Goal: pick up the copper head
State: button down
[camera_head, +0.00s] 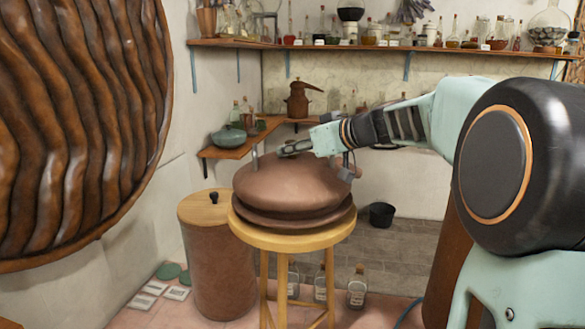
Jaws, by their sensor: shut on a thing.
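The copper head (288,188) is a wide, reddish-brown dome with a layered lower rim. It is over the round top of a wooden stool (291,240), with no clear gap showing between them. My gripper (293,149) reaches in from the right and is shut at the top of the copper head. The jaws and my wrist cover the part that is held, so the exact grip is hidden. The dome looks about level.
A brown drum with a wooden lid (205,207) stands close left of the stool. A corner shelf (235,150) behind holds a green bowl (229,137) and a small copper still (298,101). Bottles (357,288) stand on the floor. A dark bucket (381,214) is behind right.

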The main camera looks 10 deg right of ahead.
notch_tip(320, 180, up, 18)
jog(key=p, duration=0.1)
jog(key=shift+r, duration=0.2)
dwell(0.3)
jog(key=c, duration=2.2)
grip_release()
grip_shut()
